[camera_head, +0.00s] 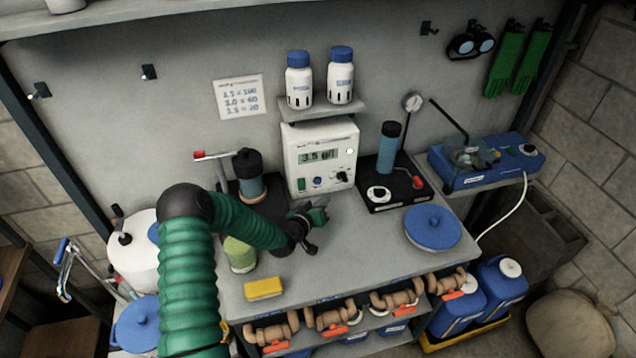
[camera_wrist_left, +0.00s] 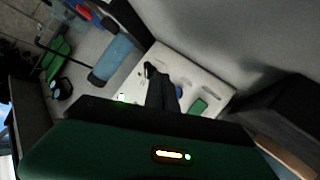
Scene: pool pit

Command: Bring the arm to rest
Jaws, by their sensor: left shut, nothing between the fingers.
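My left arm, in a green ribbed sleeve, comes in from the lower left in the head view and bends over the bench. Its gripper (camera_head: 316,216) is shut and empty, just in front of the white meter box (camera_head: 320,156) with a display and knobs. In the left wrist view the dark closed fingers (camera_wrist_left: 162,90) point toward the pale face of that box. I cannot tell whether they touch it. My right gripper is not in view.
A yellow sponge (camera_head: 264,288) and a green-topped jar (camera_head: 240,254) stand near the arm. A blue round lid (camera_head: 432,227) lies to the right. Two white bottles (camera_head: 299,80) stand on a small shelf above the box. The bench's front middle (camera_head: 350,258) is clear.

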